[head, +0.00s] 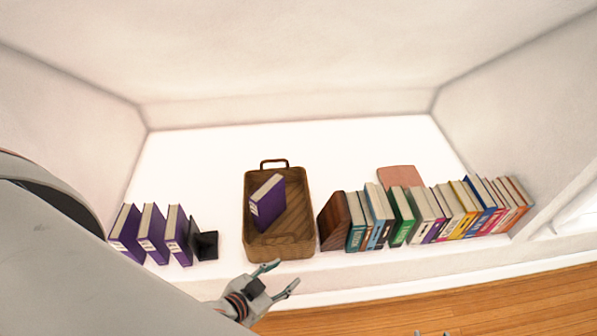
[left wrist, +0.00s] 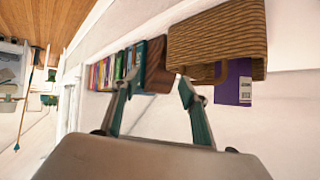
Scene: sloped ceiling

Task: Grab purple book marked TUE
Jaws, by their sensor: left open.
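Several purple books with white spine labels are in the head view. One purple book (head: 267,203) stands tilted in a brown wicker basket (head: 250,243). Three more stand at the left: a leftmost one (head: 125,240), a middle one (head: 151,238) and a right one (head: 177,240) beside a black bookend. The label lettering is too small to read, so I cannot tell which is TUE. My left gripper (head: 284,273) is open and empty, just in front of the basket. The left wrist view shows its spread fingers (left wrist: 155,92), the basket (left wrist: 215,40) and a purple book (left wrist: 232,85).
The black bookend (head: 206,244) stands left of the basket. A wooden bookend (head: 333,222) and a row of coloured books (head: 440,212) fill the right. A pinkish flat object (head: 399,175) lies behind them. Small tips (head: 432,333) show at the bottom edge. The white shelf's back is clear.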

